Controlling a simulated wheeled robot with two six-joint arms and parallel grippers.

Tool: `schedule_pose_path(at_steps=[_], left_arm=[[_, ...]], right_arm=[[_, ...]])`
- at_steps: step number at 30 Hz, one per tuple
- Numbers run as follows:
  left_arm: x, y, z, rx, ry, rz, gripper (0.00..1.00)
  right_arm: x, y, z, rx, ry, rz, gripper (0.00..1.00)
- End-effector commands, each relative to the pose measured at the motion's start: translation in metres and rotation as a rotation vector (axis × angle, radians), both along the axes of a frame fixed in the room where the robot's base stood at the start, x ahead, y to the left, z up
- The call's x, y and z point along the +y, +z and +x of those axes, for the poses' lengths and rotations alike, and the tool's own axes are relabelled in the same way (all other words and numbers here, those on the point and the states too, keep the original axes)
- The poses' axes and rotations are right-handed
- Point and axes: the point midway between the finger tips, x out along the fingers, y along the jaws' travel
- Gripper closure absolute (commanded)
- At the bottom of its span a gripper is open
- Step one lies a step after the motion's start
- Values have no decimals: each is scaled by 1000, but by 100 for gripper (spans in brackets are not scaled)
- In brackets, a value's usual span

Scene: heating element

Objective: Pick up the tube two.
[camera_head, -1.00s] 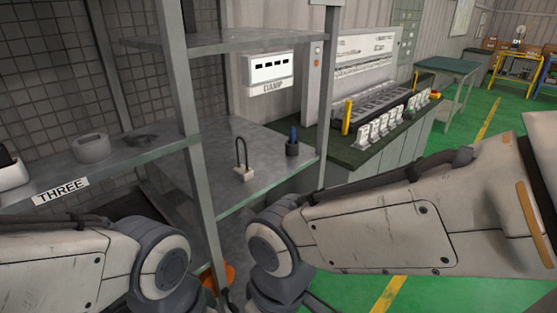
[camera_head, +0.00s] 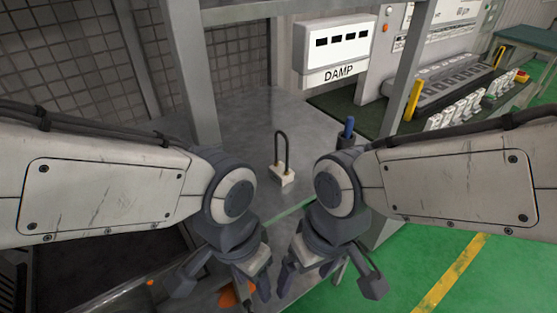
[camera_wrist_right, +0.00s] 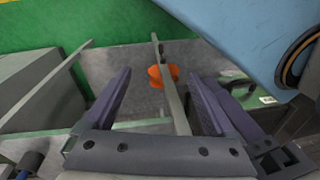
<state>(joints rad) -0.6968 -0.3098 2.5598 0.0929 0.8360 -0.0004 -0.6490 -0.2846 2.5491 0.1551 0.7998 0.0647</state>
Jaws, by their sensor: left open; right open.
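A dark U-shaped tube on a small white base (camera_head: 283,174) stands upright on the grey shelf (camera_head: 245,125) in the head view. No label on it is readable, so I cannot tell whether it is tube two. My left gripper (camera_head: 222,285) is open and empty, in front of and below the tube, to its left. My right gripper (camera_head: 328,285) is open and empty, in front of and below it, to its right. In the right wrist view the right gripper's fingers (camera_wrist_right: 160,95) are spread, and no tube is identifiable there.
A dark cup with a blue handle (camera_head: 347,132) stands right of the tube. Grey shelf posts (camera_head: 407,65) rise on both sides, with an upper shelf (camera_head: 265,12) above. A white DAMP box (camera_head: 335,45) is behind. An orange object (camera_head: 232,294) lies low, also in the wrist view (camera_wrist_right: 162,75).

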Motion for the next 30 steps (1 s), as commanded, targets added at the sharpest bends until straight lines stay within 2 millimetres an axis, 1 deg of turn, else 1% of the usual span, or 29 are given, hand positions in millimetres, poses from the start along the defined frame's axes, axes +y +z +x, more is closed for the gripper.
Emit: schedule_pose_path(at_steps=[2, 3, 5, 6, 8, 9, 11, 12, 15, 18, 21, 23, 27, 30], left_arm=[[0, -6, 0, 0, 0, 0, 50], [0, -8, 0, 0, 0, 0, 50], [0, -12, 0, 0, 0, 0, 50], [0, -14, 0, 0, 0, 0, 50], [0, -17, 0, 0, 0, 0, 50], [0, -19, 0, 0, 0, 0, 50], [0, -22, 0, 0, 0, 0, 50], [0, -24, 0, 0, 0, 0, 50], [0, -27, 0, 0, 0, 0, 50], [0, -28, 0, 0, 0, 0, 50], [0, -32, 0, 0, 0, 0, 50], [0, -36, 0, 0, 0, 0, 50], [0, -46, 0, 0, 0, 0, 50], [0, -50, 0, 0, 0, 0, 50]], right_arm=[[15, -4, 15, 50, -269, 84, 10], [23, -5, 28, 84, -455, 143, 10], [36, -3, 51, 151, -756, 240, 10], [42, -1, 69, 201, -972, 308, 10], [46, 2, 101, 282, -1293, 412, 10], [45, 4, 122, 342, -1500, 478, 10], [38, 7, 153, 431, -1788, 575, 10], [32, 8, 172, 492, -1960, 635, 10], [12, 10, 210, 628, -2307, 767, 10], [-4, 11, 233, 730, -2526, 860, 10], [-11, 7, 245, 788, -2631, 904, 10], [-9, 1, 252, 801, -2653, 913, 10], [3, -16, 264, 804, -2653, 911, 10], [9, -23, 271, 802, -2650, 911, 10]])
